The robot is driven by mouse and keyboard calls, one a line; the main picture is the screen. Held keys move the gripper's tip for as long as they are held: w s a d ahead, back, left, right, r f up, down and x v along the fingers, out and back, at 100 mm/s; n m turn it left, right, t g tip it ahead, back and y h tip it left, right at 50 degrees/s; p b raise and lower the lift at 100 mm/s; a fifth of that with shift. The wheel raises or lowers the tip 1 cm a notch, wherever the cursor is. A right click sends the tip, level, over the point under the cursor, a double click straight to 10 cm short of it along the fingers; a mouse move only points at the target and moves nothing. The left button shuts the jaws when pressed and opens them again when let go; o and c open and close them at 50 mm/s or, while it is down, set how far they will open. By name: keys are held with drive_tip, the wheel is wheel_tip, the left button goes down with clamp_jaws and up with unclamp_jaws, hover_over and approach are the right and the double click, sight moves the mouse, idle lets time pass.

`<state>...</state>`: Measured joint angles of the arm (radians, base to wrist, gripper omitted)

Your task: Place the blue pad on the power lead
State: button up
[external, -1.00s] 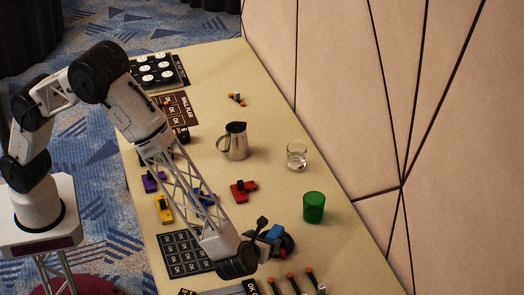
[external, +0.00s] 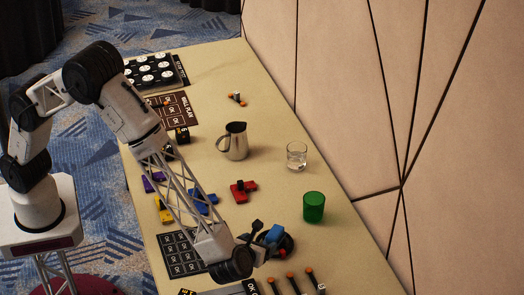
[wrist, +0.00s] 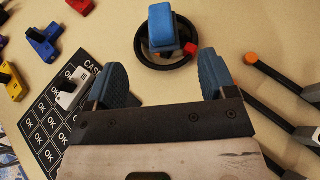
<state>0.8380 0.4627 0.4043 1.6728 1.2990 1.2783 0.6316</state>
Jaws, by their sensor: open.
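The blue pad (wrist: 164,28) lies on the black coiled ring that appears to be the power lead (wrist: 163,67), covering part of the coil. A small reddish piece (wrist: 190,48) shows at the coil's right side. In the external view the blue pad (external: 271,235) is on top of the dark coil (external: 290,245), just right of my gripper (external: 259,243). In the wrist view my gripper (wrist: 162,82) is open and empty, its two blue-faced fingers apart. The pad is beyond the fingertips, between their lines, and looks clear of them.
A black "OK" grid card (external: 181,252) lies left of my gripper. Several orange-tipped black tools (wrist: 287,88) lie at right in the wrist view. A green cup (external: 314,207), glass (external: 297,156) and metal jug (external: 234,142) stand farther back. Colored blocks (external: 243,190) lie nearby.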

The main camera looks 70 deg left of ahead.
drive_tip(key=s+a+r+n+g+h, duration=0.1)
drive_tip(key=s+a+r+n+g, duration=0.2)
drive_tip(key=a+r, duration=0.6)
drive_tip(key=s+a+r+n+g, duration=0.25)
drive_tip(key=a+r+n, duration=0.3)
drive_tip(key=a, duration=0.75)
drive_tip(key=s+a+r+n+g+h, duration=0.15)
drive_tip(key=s+a+r+n, duration=0.25)
drive_tip(key=a+r, duration=0.5)
drive_tip(key=s+a+r+n+g+h, duration=0.1)
drive_tip(key=s+a+r+n+h, duration=0.1)
drive_tip(key=s+a+n, duration=0.35)
drive_tip(key=s+a+r+n+h, duration=0.2)
drive_tip(key=s+a, duration=0.6)
drive_tip(key=a, duration=0.1)
drive_tip(key=s+a+n+h, duration=0.1)
drive_tip(key=s+a+n, duration=0.1)
drive_tip(key=s, duration=0.5)
drive_tip(key=s+a+r+n+t+h, duration=0.1)
drive_tip(key=s+a+n+h, duration=0.1)
drive_tip(key=s+n, duration=0.2)
drive_tip(key=shift+s+a+n, duration=0.25)
drive_tip(key=shift+s+n, duration=0.15)
drive_tip(key=shift+s, duration=1.5)
